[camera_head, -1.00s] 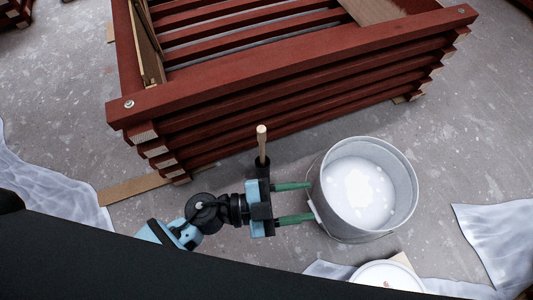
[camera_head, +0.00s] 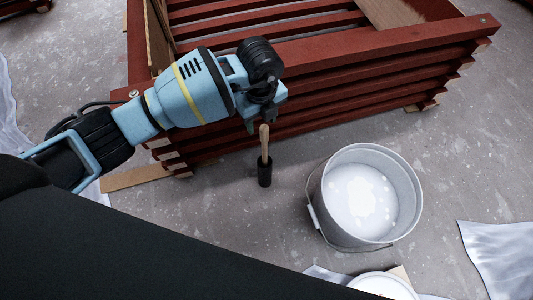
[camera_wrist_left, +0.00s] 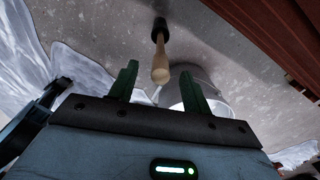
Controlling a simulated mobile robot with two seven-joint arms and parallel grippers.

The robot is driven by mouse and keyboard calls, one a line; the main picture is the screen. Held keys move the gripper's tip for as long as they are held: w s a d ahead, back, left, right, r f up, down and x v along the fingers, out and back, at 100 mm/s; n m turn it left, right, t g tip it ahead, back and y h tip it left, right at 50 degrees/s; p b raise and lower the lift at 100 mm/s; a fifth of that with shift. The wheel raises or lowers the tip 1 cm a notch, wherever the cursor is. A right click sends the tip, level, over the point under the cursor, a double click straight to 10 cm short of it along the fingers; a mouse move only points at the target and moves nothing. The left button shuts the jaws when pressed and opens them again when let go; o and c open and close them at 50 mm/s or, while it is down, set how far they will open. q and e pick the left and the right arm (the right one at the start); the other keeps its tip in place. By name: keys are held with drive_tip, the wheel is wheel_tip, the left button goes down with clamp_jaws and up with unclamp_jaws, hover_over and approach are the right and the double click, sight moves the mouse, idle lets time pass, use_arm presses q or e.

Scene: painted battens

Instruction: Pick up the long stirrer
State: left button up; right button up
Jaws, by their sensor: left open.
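The long stirrer (camera_head: 264,146) is a pale wooden stick that stands upright, slightly tilted, in a small black holder (camera_head: 264,174) on the floor. My left gripper (camera_head: 259,122) is above and just behind its top in the head view, mostly hidden by its own wrist. In the left wrist view the two green fingers (camera_wrist_left: 160,85) are apart, with nothing between them. The stirrer's rounded end (camera_wrist_left: 160,72) shows just beyond the fingertips, roughly centred between them. Its black holder (camera_wrist_left: 160,24) is farther away. I cannot tell whether the fingers touch the stick. My right gripper is not in view.
A metal bucket (camera_head: 325,212) of white liquid stands right of the holder. Stacked red battens (camera_head: 350,88) form a large frame close behind. A white lid (camera_head: 385,285) and plastic sheets (camera_head: 495,258) lie at the front right. Bare floor surrounds the holder.

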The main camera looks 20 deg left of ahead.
sight(265, 137)
use_arm(q)
drive_tip(key=shift+f+b, duration=0.6)
drive_tip(key=shift+f, duration=0.75)
drive_tip(key=f+b, duration=0.2)
drive_tip(key=f, duration=0.1)
drive_tip(key=d+f+b, duration=0.1)
drive_tip(key=f, duration=0.1)
drive_tip(key=shift+s+f, duration=0.1)
drive_tip(key=shift+s, duration=0.1)
drive_tip(key=shift+c, duration=0.5)
clamp_jaws()
